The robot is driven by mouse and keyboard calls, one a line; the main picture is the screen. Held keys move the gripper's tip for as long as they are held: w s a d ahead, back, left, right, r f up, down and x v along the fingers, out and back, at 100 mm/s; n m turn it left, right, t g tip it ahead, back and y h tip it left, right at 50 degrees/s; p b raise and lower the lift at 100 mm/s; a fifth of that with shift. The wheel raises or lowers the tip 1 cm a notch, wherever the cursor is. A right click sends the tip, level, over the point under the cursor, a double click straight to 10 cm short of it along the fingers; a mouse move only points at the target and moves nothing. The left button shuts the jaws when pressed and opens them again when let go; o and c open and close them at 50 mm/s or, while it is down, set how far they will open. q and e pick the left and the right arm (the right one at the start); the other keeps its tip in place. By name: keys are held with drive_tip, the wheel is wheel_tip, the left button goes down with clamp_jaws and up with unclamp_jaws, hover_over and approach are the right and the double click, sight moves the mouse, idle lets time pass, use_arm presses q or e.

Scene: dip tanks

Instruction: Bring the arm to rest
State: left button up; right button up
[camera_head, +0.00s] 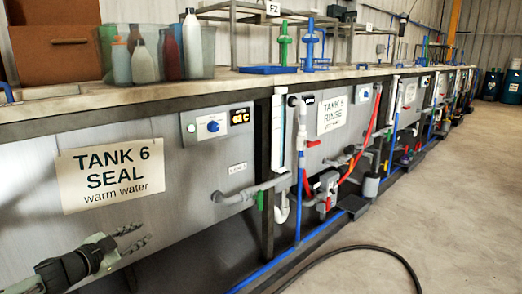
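My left gripper (144,234) comes in at the lower left corner, in front of the grey face of the tank labelled "TANK 6 SEAL warm water" (112,174). Its two fingers point right and stand apart, with nothing visible between them. I cannot tell whether it touches the tank face. My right gripper is not in view.
A clear bin (208,50) of bottles stands on the ledge. A black hose (355,247) lies on the otherwise open floor (450,200).

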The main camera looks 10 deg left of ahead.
use_arm(q)
drive_tip(key=s+d+f+n+g+y, duration=0.2)
drive_tip(key=s+d+f+n, duration=0.3)
drive_tip(key=f, duration=0.7)
drive_tip(key=s+d+f+n+g, duration=0.1)
drive_tip(key=s+d+f+g, duration=0.2)
drive_tip(key=s, duration=0.6)
drive_tip(key=s+d+f+n+g+y, duration=0.1)
drive_tip(key=s+d+f+g, duration=0.2)
drive_tip(key=s+f, duration=0.4)
drive_tip(key=s+d+f+n+g+y, duration=0.1)
drive_tip(key=s+f, duration=0.4)
drive_tip(key=s, duration=0.7)
drive_tip(key=d+g, duration=0.1)
drive_tip(key=g, duration=0.1)
drive_tip(key=shift+s+d+f+n+g, duration=0.15)
drive_tip(key=shift+s+d+n+g, duration=0.15)
drive_tip(key=shift+s+d+n, duration=0.1)
